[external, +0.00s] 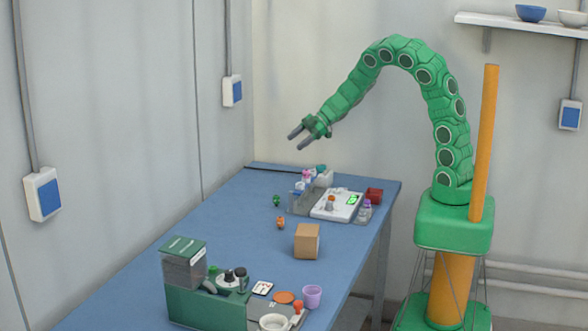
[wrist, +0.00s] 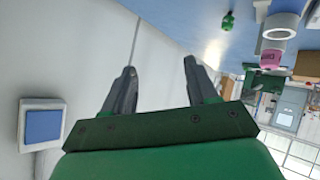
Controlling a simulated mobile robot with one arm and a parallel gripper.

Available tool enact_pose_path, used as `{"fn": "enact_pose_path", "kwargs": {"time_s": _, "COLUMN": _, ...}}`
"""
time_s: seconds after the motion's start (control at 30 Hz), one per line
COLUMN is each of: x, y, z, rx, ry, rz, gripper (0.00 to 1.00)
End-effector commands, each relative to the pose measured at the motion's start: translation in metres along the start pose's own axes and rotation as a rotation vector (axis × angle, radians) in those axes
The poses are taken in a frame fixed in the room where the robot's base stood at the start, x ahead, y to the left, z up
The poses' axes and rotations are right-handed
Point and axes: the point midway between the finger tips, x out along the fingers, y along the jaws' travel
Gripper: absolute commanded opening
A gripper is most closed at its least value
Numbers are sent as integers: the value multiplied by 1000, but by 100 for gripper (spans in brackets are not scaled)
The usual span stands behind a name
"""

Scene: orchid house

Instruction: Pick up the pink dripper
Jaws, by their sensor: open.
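A small pink item, which looks like the pink dripper (external: 306,175), is among small bottles at the far end of the blue table, by a grey-walled holder (external: 300,201). It is too small to make out its shape there. In the wrist view a pink piece with dark marks (wrist: 270,55) shows at the upper right, close to a white-grey cylindrical part; I cannot tell whether they are joined. My gripper (external: 296,142) is open and empty, above the table's far end, up and slightly left of the pink item. Its two fingers (wrist: 160,65) are spread apart with nothing between.
The table's left middle is clear.

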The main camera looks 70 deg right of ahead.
Motion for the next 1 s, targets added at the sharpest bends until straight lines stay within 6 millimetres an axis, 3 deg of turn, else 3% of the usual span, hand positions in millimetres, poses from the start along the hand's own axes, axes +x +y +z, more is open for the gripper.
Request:
{"fn": "enact_pose_path", "kwargs": {"time_s": 0.2, "x": 9, "y": -60, "z": -4, "rx": 46, "ry": 170, "rz": -266, "gripper": 58}}
{"fn": "enact_pose_path", "kwargs": {"time_s": 0.4, "x": 0, "y": -102, "z": -10, "rx": 102, "ry": 278, "rz": -456, "gripper": 58}}
{"fn": "enact_pose_path", "kwargs": {"time_s": 0.63, "x": -5, "y": -118, "z": -12, "rx": 129, "ry": 314, "rz": -525, "gripper": 58}}
{"fn": "enact_pose_path", "kwargs": {"time_s": 1.0, "x": 15, "y": -130, "z": -21, "rx": 129, "ry": 315, "rz": -524, "gripper": 58}}
